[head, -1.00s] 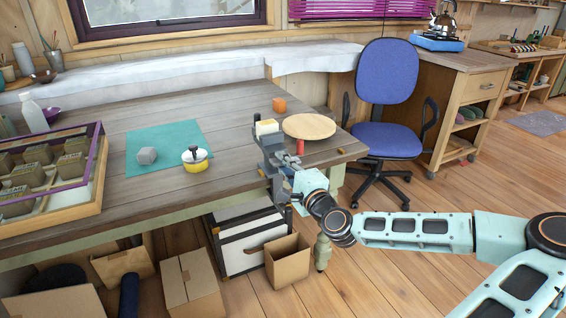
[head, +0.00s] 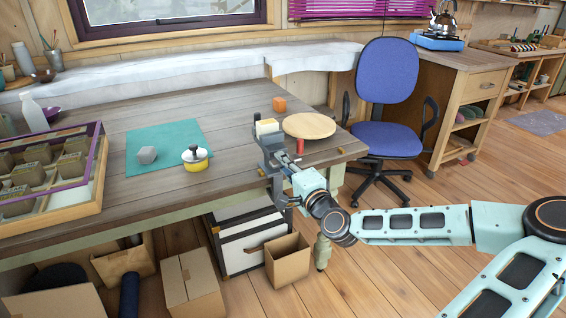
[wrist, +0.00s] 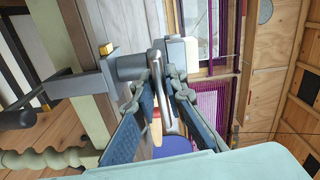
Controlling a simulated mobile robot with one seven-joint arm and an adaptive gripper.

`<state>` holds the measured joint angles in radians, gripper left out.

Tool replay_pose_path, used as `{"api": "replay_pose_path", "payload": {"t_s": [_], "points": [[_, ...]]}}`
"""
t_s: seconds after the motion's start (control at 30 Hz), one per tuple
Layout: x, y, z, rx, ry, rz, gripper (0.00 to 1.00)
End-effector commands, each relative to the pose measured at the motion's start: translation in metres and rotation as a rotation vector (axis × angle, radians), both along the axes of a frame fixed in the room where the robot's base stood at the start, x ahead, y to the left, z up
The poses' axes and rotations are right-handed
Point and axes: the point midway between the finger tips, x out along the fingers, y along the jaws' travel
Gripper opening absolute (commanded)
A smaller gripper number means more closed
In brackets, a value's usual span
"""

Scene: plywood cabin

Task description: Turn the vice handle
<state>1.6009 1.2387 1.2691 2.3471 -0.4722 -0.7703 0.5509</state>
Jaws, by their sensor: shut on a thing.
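The grey vice (head: 272,158) is fixed at the front edge of the workbench. Its body (wrist: 128,67) also shows in the wrist view, with a pale block (wrist: 190,54) at its top. My gripper (head: 286,160) reaches the vice from the right, at its front. In the wrist view, my gripper (wrist: 165,88) has its two fingers closed on either side of the silver handle (wrist: 167,108), in front of the vice body. The handle is mostly hidden by my gripper in the head view.
A blue chair (head: 388,138) stands behind my arm. Open boxes (head: 288,260) stand below.

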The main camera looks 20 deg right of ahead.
Motion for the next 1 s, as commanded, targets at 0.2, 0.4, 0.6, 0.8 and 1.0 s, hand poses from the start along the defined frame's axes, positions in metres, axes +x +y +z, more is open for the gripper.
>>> {"api": "replay_pose_path", "payload": {"t_s": [0.2, 0.4, 0.6, 0.8, 1.0], "points": [[-0.0002, 0.0017, -0.0011, -0.047, 0.001, 0.004, 0.0], [-0.0001, 0.0015, -0.0013, -0.09, -0.002, 0.003, 0.0], [-0.0002, 0.0013, -0.0021, -0.134, -0.002, 0.004, 0.0], [-0.0002, 0.0012, -0.0024, -0.178, -0.004, 0.004, 0.0], [-0.0002, 0.0011, -0.0029, -0.224, -0.005, 0.004, 0.0]]}}
